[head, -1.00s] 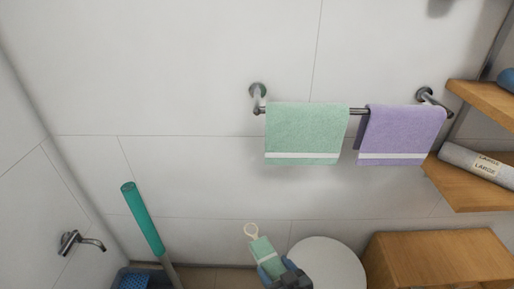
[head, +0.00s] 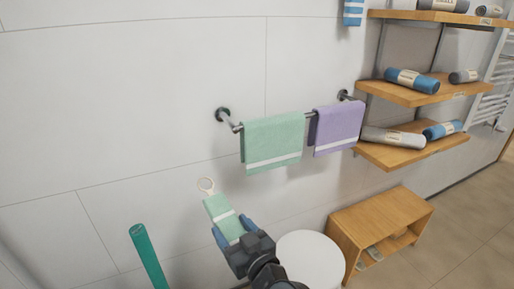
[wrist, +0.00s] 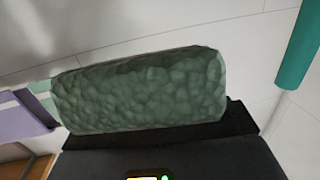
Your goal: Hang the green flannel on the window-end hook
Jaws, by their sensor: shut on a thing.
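The green flannel (head: 222,213) is a small pale green cloth with a white band and a cream loop at its top end. My gripper (head: 234,234) is shut on its lower part and holds it, loop up and tilted, in front of the wall, below and left of the towel rail. In the wrist view the flannel (wrist: 140,90) fills the middle as a thick, rough green piece between the jaws. A blue-and-white striped cloth (head: 353,12) hangs at the top edge; what it hangs from is out of view. I can make out no free hook.
A green towel (head: 272,142) and a purple towel (head: 337,128) hang on the rail (head: 238,126). Wooden shelves (head: 400,93) with rolled towels stand right. Below are a round white lid (head: 310,262), a wooden bench (head: 380,210) and a teal handle (head: 148,255).

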